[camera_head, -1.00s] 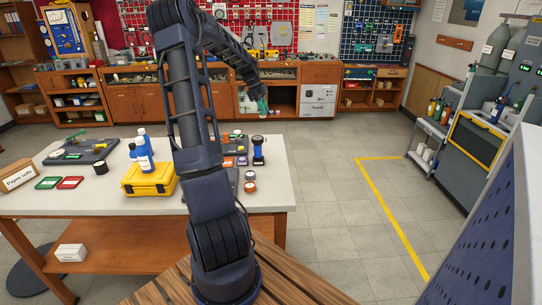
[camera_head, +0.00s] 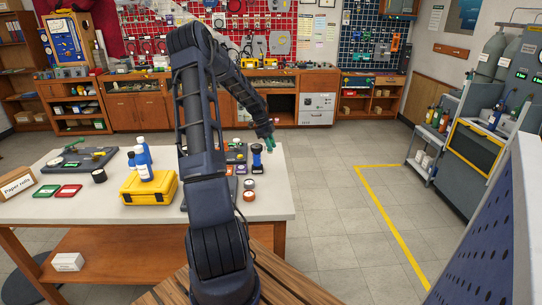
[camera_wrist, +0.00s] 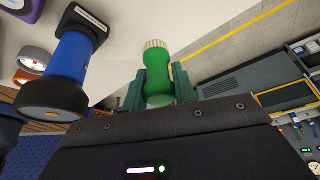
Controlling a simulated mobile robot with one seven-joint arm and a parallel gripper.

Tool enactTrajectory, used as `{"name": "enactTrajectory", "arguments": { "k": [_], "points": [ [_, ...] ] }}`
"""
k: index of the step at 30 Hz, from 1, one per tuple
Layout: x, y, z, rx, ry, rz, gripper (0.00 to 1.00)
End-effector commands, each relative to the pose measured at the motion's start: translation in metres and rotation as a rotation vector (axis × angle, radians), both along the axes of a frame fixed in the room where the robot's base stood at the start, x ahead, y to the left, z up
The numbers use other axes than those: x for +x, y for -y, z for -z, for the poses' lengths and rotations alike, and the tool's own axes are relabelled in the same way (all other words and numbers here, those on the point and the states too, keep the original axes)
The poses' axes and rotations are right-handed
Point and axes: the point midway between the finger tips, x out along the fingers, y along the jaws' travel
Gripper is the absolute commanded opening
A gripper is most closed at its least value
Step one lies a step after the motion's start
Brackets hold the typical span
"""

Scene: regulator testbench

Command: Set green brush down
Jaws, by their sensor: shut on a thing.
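My gripper (camera_wrist: 158,84) is shut on the green brush (camera_wrist: 158,64), which shows in the wrist view as a green cylinder with a pale, ribbed end. In the head view my gripper (camera_head: 268,139) is at the right end of the white table (camera_head: 270,208), close to its edge. The brush is small there and mostly hidden by the fingers. In the wrist view the brush's pale end points toward the white tabletop. I cannot tell whether it touches the table.
A blue and black flashlight (camera_head: 257,158) stands just left of my gripper. Small round tins (camera_head: 249,195) are in front of it. Open floor lies right of the table.

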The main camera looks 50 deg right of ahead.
Motion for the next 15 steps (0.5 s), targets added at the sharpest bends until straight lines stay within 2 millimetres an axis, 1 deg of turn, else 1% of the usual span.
{"name": "enactTrajectory", "arguments": {
  "k": [1, 3, 8, 11, 15],
  "points": [
    [-0.001, 0.0, 0.006, 0.0, -0.001, 0.001, 0.04],
    [-0.001, 0.001, 0.011, -0.001, -0.001, 0.002, 0.04],
    [0.0, 0.001, 0.018, -0.001, -0.001, 0.001, 0.04],
    [0.0, 0.0, 0.029, 0.001, -0.001, 0.0, 0.04],
    [-0.001, 0.0, 0.049, 0.001, -0.002, 0.001, 0.04]
  ]
}}
